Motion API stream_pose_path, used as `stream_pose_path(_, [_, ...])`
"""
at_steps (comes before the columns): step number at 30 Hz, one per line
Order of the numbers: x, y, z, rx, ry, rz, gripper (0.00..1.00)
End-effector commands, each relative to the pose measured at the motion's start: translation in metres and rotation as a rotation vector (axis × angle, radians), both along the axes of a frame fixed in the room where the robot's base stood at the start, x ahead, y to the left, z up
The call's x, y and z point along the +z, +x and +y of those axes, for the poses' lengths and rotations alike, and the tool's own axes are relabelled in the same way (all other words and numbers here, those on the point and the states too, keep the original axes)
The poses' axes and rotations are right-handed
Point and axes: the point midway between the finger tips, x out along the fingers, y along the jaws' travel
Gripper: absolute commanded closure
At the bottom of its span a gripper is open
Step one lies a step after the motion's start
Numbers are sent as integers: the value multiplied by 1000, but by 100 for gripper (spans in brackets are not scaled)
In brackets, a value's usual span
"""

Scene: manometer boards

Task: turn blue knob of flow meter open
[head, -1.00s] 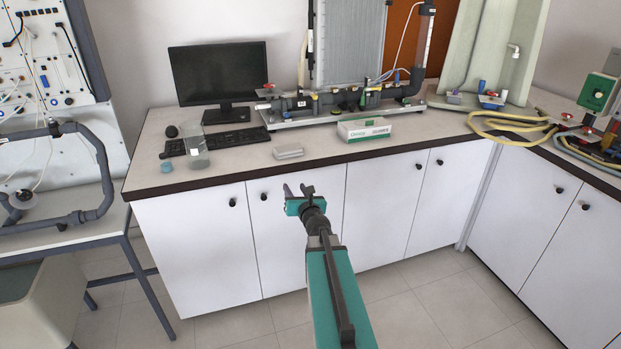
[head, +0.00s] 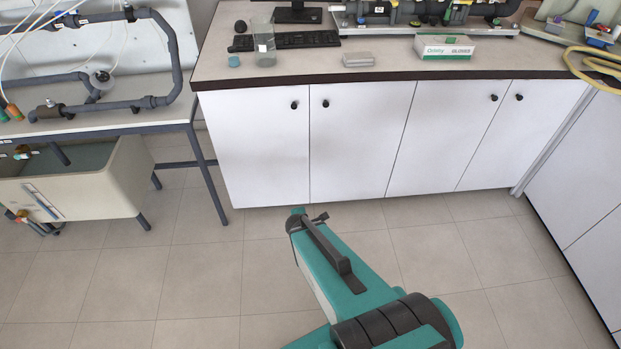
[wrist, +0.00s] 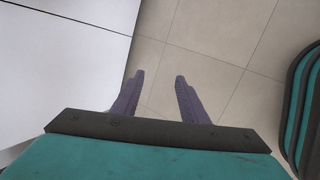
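My gripper shows in the wrist view (wrist: 160,76), its two dark fingers apart with nothing between them, above floor tiles. In the head view my arm hangs low in front of the white cupboards, and the gripper end is mostly hidden. A small blue part (head: 592,18) shows on the stand at the back right corner of the worktop. I cannot tell whether it is the flow meter's knob. The pipe rig (head: 425,22) on the worktop is cut off by the top edge. My gripper is far from both.
The worktop (head: 290,72) carries a keyboard (head: 285,40), a glass beaker (head: 264,45), a grey block (head: 358,60), a gloves box (head: 444,46) and a yellow hose (head: 590,65). A pipe bench (head: 150,122) stands left over a beige tank (head: 90,190). The tiled floor (head: 190,265) is clear.

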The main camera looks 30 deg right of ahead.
Motion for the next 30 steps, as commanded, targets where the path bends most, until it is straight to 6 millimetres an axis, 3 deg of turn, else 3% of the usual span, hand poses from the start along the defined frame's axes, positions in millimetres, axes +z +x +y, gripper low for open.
stream_pose_path(3, [-32,-56,27,-211,113,112,60])
stream_pose_path(6, [-51,-100,46,-401,184,200,60])
stream_pose_path(10, [-64,-154,69,-646,245,310,60])
stream_pose_path(15, [-67,-212,96,-959,276,432,60])
stream_pose_path(21, [-59,-255,116,-1248,258,523,60])
stream_pose_path(30, [-53,-273,128,-1394,233,558,60])
